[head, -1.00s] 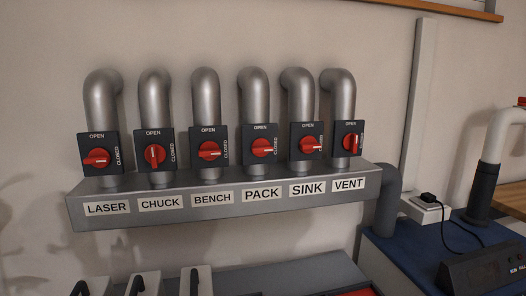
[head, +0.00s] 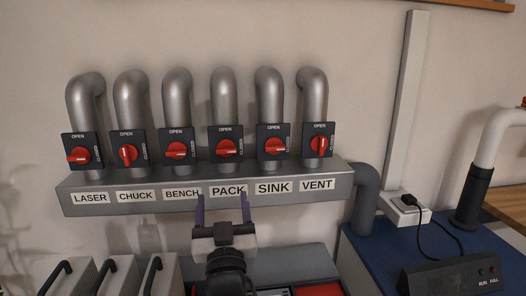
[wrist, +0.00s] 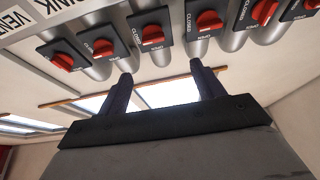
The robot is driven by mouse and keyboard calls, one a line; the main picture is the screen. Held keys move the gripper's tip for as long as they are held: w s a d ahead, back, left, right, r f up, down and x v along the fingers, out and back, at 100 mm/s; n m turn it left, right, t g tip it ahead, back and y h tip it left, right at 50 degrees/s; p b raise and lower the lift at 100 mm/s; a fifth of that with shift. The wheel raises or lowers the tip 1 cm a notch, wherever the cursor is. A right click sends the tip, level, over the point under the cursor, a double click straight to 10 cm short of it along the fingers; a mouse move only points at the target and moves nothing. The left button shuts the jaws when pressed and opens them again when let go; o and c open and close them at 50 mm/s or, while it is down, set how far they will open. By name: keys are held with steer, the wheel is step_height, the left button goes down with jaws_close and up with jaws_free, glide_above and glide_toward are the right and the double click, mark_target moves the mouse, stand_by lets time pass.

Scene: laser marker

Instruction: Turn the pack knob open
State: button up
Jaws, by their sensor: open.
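The pack knob (head: 226,148) is a red rotary handle on a dark plate above the PACK label (head: 228,191). Its handle lies roughly level, with its pale mark toward the CLOSED side at right. OPEN is printed at the plate's top. My gripper (head: 222,204) is below the plate, in front of the PACK label, partly covering it. Its two fingers are apart and empty, pointing up, not touching the knob. In the wrist view, which is upside down, the pack knob (wrist: 152,34) shows beyond and between the open fingers (wrist: 160,71).
Similar knobs flank it closely: the bench knob (head: 177,150) left and the sink knob (head: 275,146) right. The chuck knob (head: 126,153) and vent knob (head: 319,144) stand upright. A grey manifold box (head: 130,206) juts out below. Grey pipes rise behind the plates.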

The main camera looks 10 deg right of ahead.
mark_target(226, 153)
steer(key=p+x, duration=0.1)
steer(key=x, duration=0.3)
steer(key=p+x, duration=0.2)
steer(key=x, duration=0.3)
steer(key=d+p+x, duration=0.1)
steer(key=x, duration=0.3)
steer(key=shift+w+d+f+p, duration=0.1)
steer(key=shift+w+p, duration=0.2)
steer(key=shift+w, duration=0.15)
steer(key=c, duration=1)
